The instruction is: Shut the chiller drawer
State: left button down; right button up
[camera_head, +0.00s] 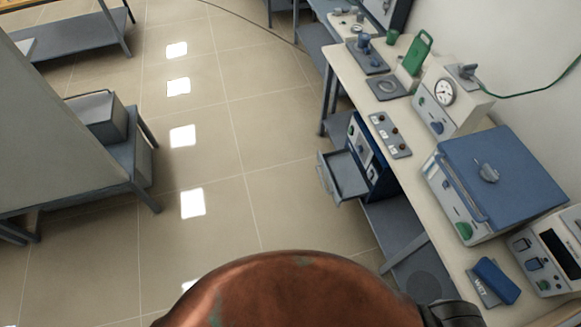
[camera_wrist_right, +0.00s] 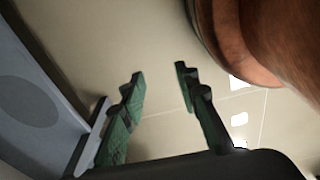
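The chiller (camera_head: 374,163) is a dark blue box with a panel of controls, standing on the lower shelf under the bench. Its grey drawer (camera_head: 346,175) is pulled out to the left over the floor, with a handle at its front end. My right gripper (camera_wrist_right: 160,77) is open and empty in the right wrist view, its two green-padded fingers apart above the floor. The chiller does not clearly show in that view. In the head view neither gripper shows; a dark part of my arm is at the bottom edge.
The bench (camera_head: 408,150) carries a blue-lidded furnace (camera_head: 500,175), a gauge unit (camera_head: 446,95) and a blue block (camera_head: 496,280). Its lower shelf (camera_head: 392,222) lies below. A grey table (camera_head: 135,155) stands at left. Open tiled floor (camera_head: 240,150) lies between.

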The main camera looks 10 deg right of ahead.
aim_at(345, 180)
jog(key=u, duration=0.2)
jog(key=i, duration=0.85)
